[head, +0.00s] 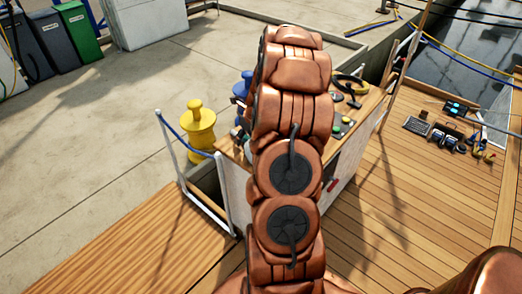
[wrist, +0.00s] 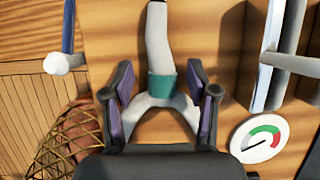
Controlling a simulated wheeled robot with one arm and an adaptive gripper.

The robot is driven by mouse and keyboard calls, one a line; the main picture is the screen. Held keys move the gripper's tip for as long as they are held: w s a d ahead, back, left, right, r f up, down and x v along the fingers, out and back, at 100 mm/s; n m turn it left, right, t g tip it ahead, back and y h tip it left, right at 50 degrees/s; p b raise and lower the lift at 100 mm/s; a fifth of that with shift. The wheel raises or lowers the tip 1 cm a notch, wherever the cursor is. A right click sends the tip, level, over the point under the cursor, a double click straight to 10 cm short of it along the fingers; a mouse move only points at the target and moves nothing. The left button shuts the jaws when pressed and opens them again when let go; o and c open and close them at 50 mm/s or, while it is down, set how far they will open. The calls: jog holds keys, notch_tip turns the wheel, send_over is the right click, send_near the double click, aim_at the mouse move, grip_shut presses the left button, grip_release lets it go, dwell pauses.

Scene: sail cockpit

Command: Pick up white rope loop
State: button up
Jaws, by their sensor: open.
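The white rope loop (wrist: 158,40) lies on a wooden surface in the wrist view. Its single strand comes from the top edge to a teal band (wrist: 163,88), below which it splits into two legs that run under my gripper. My gripper (wrist: 160,74) is open, with one finger on each side of the teal band and nothing gripped. I cannot tell how high the fingers are above the wood. In the head view my copper-coloured arm hides the gripper, and I cannot make out the loop.
In the wrist view, a round gauge (wrist: 259,138) lies right of my gripper, and a netted brown object (wrist: 75,140) lies left. White rails (wrist: 285,60) stand at right. In the head view, a yellow bollard (head: 200,128) and a white railing (head: 222,185) stand left of my arm.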

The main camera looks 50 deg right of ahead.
jog(key=shift+f, duration=0.15)
grip_shut()
dwell(0.4)
